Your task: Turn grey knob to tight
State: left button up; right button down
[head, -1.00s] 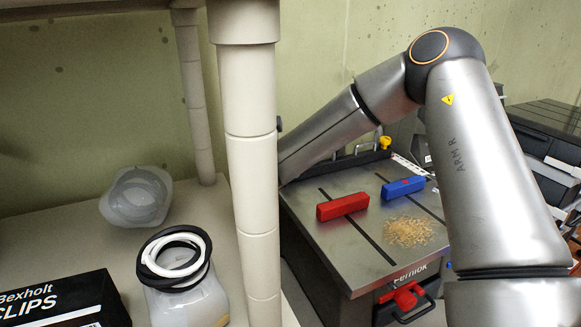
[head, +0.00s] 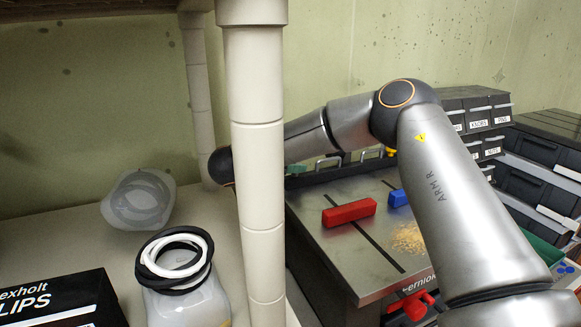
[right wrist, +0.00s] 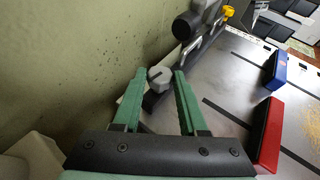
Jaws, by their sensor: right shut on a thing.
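The grey knob (right wrist: 160,80) shows in the right wrist view, a pale grey faceted head with a dark line across its face. It sits by the wall-side edge of the metal-topped machine table. My right gripper (right wrist: 160,73) has its green fingers on either side of the knob and is shut on it. In the head view my right arm reaches behind the beige shelf post, and the gripper and knob are hidden there. I cannot read any mark for tight. My left gripper is in neither view.
The beige post (head: 258,150) stands in front of the machine table (head: 345,255). A red block (head: 349,212), a blue block (head: 398,197) and sawdust (head: 409,238) lie on the table. The shelf at left holds a jar (head: 188,300) and a black box (head: 60,301). The wall is close beside the fingers.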

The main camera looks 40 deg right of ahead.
jog(key=shift+d+r, duration=0.1)
jog(key=shift+r, duration=0.05)
jog(key=shift+c, duration=2.3)
grip_release()
jog(key=v, duration=0.7)
jog(key=shift+a+b, duration=0.25)
jog(key=shift+b, duration=0.05)
jog(key=shift+s, duration=0.1)
